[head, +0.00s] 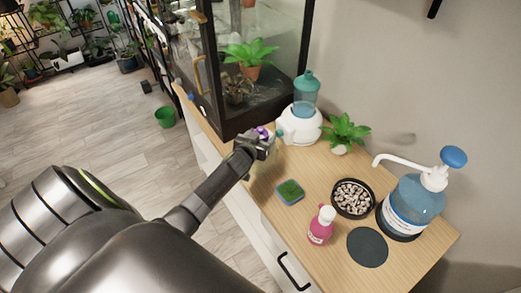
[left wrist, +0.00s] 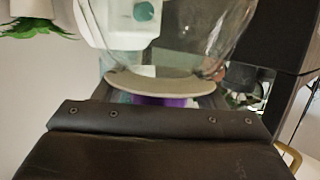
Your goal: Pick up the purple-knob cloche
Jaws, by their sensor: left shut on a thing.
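The purple knob of the cloche (head: 263,131) shows at the tip of my left gripper (head: 259,141), over the left edge of the wooden cabinet top. In the left wrist view the purple knob (left wrist: 165,101) sits between the jaws, partly hidden by the gripper body. My left gripper is shut on it. Beyond the knob are a pale disc and the clear glass of the cloche (left wrist: 185,40). In the head view the glass is hard to make out, and I cannot tell whether its rim touches the cabinet top. My right gripper is not in view.
A white dispenser with a teal bottle (head: 304,100) stands just beyond the gripper, beside a glass terrarium (head: 262,60). A small plant (head: 345,131), green sponge (head: 289,192), pink bottle (head: 321,226), pebble bowl (head: 352,198), dark round mat (head: 368,247) and large pump bottle (head: 417,200) stand right.

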